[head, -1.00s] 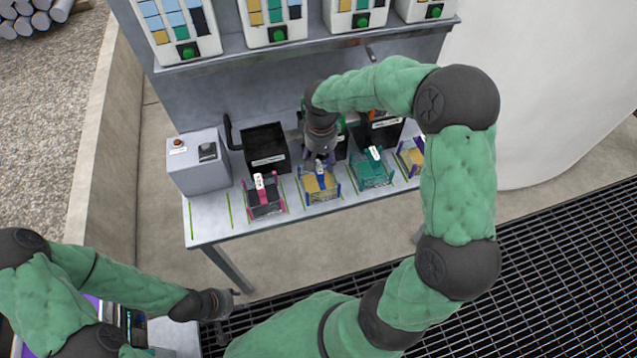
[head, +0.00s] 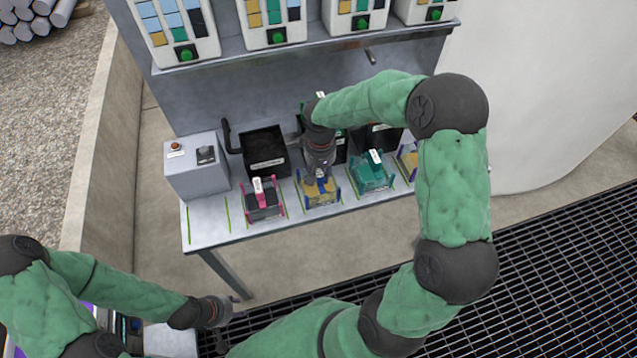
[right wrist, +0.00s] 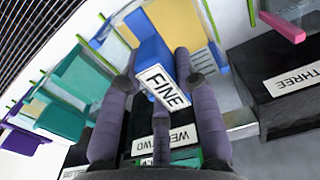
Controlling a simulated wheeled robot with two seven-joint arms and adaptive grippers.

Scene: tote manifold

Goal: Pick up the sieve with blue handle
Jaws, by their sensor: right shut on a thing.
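The sieve with the blue handle stands on the bench in the head view, with its yellow mesh and blue frame (head: 334,190) partly hidden by my right gripper (head: 319,176). In the right wrist view my right gripper (right wrist: 155,62) is shut on the blue handle (right wrist: 151,54), one finger on each side. A white label reading FINE (right wrist: 163,88) is between the fingers. I cannot tell any gap under the sieve. My left gripper (head: 220,318) is low at the left, away from the bench and empty; its fingers are too small and dark to read.
A pink-handled sieve (head: 264,208) stands left of the blue one, a teal one (head: 370,182) right, and a purple one (head: 407,160) further right. Black bins, one of them (head: 264,145) at left, stand behind. A grey control box (head: 196,168) is at the bench's left end.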

